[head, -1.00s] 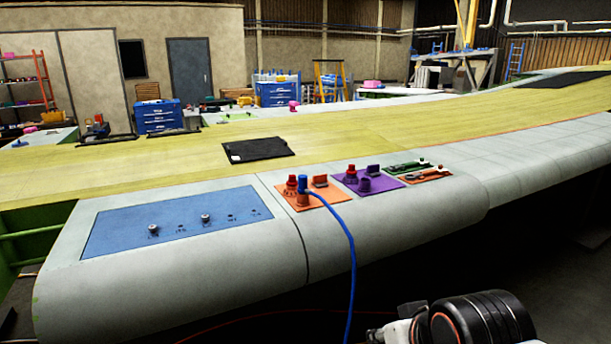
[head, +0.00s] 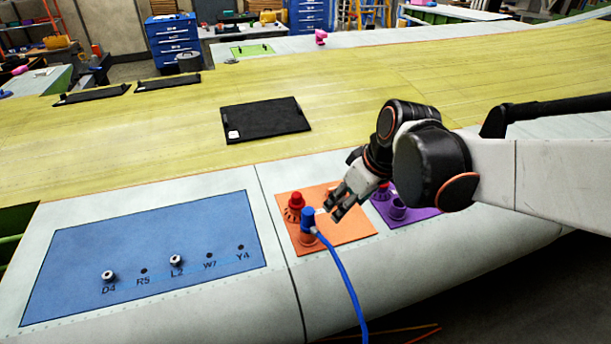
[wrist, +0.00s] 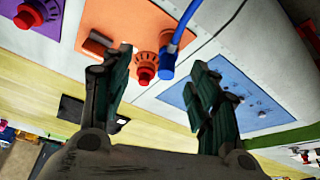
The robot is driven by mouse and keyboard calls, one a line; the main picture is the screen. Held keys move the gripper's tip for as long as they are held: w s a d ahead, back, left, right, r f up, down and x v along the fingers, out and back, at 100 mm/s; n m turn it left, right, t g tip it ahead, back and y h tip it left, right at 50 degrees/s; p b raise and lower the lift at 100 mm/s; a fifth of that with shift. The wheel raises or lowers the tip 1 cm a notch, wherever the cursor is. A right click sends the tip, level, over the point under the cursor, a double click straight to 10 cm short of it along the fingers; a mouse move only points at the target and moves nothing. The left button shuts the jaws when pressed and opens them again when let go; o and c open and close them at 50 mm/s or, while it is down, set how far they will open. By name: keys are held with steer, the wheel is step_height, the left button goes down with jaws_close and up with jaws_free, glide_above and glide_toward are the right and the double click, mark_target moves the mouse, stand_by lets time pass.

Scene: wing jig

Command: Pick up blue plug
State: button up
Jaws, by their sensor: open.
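The blue plug (head: 308,217) stands upright in a socket on the orange panel (head: 352,236), with a blue cable running down over the wing's front edge. In the head view my gripper (head: 338,212) is just right of the plug, its fingers pointing down-left toward it. In the wrist view the open, empty fingers (wrist: 165,85) reach forward. There the blue plug (wrist: 167,66) lies beyond the fingertips, between them in the picture. The plug appears apart from the fingers, though the exact gap is hard to tell.
A red plug or knob (head: 296,200) sits close behind the blue plug on the same panel. A purple panel (head: 420,213) is to the right, partly behind my arm. A blue panel (head: 75,265) with two metal knobs is to the left. A black tablet-like plate (head: 265,120) lies behind.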

mark_target(310, 212)
steer(key=w+a+r+n+g+p, duration=0.1)
steer(key=w+a+n+p, duration=0.1)
steer(key=w+a+p, duration=0.15)
steer(key=shift+y, duration=0.4)
steer(key=b+x, duration=0.1)
steer(key=x, duration=0.7)
steer(key=shift+f, duration=0.1)
steer(key=shift+a+x, duration=0.1)
steer(key=shift+x, duration=1.2)
steer(key=shift+a+x, duration=0.15)
steer(key=shift+x, duration=1.15)
steer(key=shift+s, duration=0.2)
steer(key=c, duration=1.1)
